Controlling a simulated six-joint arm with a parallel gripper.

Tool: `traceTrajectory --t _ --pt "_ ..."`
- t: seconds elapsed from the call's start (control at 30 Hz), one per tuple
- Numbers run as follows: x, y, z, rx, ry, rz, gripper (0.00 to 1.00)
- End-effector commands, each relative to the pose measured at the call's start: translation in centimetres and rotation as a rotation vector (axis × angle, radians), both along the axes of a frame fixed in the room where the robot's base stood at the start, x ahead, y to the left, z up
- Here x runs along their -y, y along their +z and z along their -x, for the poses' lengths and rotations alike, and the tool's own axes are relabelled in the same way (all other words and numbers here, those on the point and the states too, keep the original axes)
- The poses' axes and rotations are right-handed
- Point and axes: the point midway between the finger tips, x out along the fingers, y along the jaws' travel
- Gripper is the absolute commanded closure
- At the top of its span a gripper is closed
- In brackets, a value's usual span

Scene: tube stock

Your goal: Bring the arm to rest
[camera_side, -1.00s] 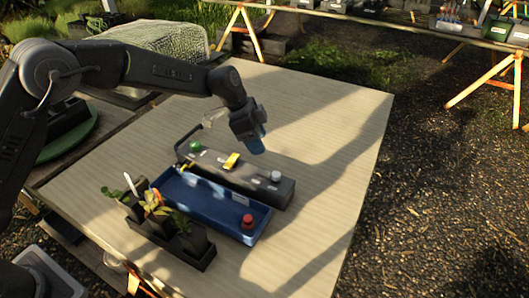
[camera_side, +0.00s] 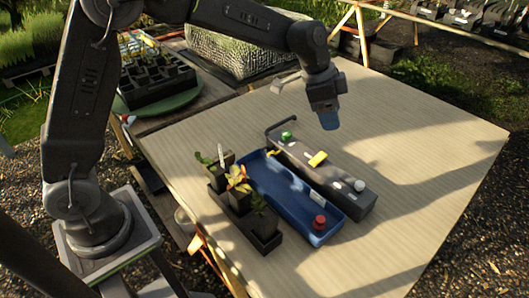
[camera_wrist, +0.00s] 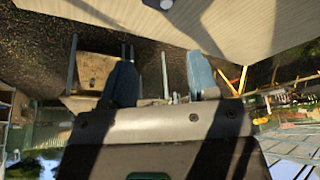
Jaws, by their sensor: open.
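My gripper (camera_side: 328,121) hangs in the air above the table, behind the long dark grey rack, and touches nothing that I can see. In the wrist view its two blue fingers (camera_wrist: 161,84) stand apart with nothing between them. The arm is raised and bent, reaching over the table from the left. The pale wooden table (camera_side: 430,135) also fills the top of the wrist view.
The dark grey rack (camera_side: 335,184) carries a green knob (camera_side: 287,136), a yellow piece (camera_side: 318,159) and a white knob (camera_side: 360,185). Beside it lie a blue tray (camera_side: 270,188) with a red knob (camera_side: 319,222) and a black planter (camera_side: 263,238). The table's right side is clear.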

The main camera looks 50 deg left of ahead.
Motion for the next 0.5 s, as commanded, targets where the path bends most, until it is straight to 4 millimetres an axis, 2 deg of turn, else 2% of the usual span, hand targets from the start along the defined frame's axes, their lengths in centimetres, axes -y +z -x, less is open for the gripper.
traceTrajectory --t 0.03,0.2,0.33,0.5 --pt "-1.0 2.1 1.9 0.008 0.055 -0.002 0.45" --pt "-3.7 6.2 8.1 0.016 0.242 -0.006 0.45" --pt "-5.6 8.1 13.2 0.028 0.389 -0.002 0.45" --pt "-7.8 8.8 19.9 0.051 0.584 0.012 0.45"
